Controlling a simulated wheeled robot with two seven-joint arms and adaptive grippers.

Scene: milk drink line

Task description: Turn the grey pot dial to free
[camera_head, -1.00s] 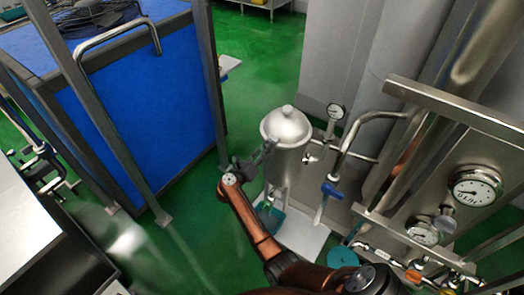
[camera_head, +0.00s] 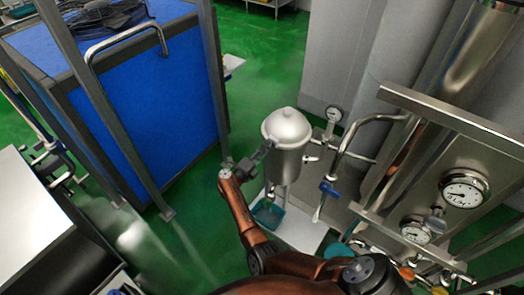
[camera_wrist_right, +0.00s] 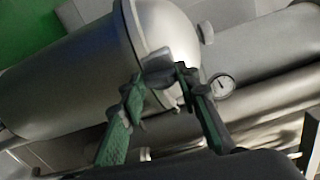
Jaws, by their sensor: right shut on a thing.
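The grey pot (camera_head: 286,152), a metal cylinder with a domed, knobbed lid, stands upright near the middle of the head view. It fills the upper left of the right wrist view (camera_wrist_right: 70,75). My right gripper (camera_head: 265,149) is at the pot's left side, just below the lid rim. In the right wrist view its two fingertips (camera_wrist_right: 171,70) are close together against the lid rim, shut on a small part there. The fingers hide most of that part, which I take to be the dial; its setting cannot be read. My left gripper is not in view.
A small gauge (camera_head: 333,114) and a pipe with a blue valve handle (camera_head: 328,188) are right of the pot. A steel panel with larger gauges (camera_head: 465,190) stands further right. A blue cabinet (camera_head: 150,90) is at the left, with green floor (camera_head: 255,60) between.

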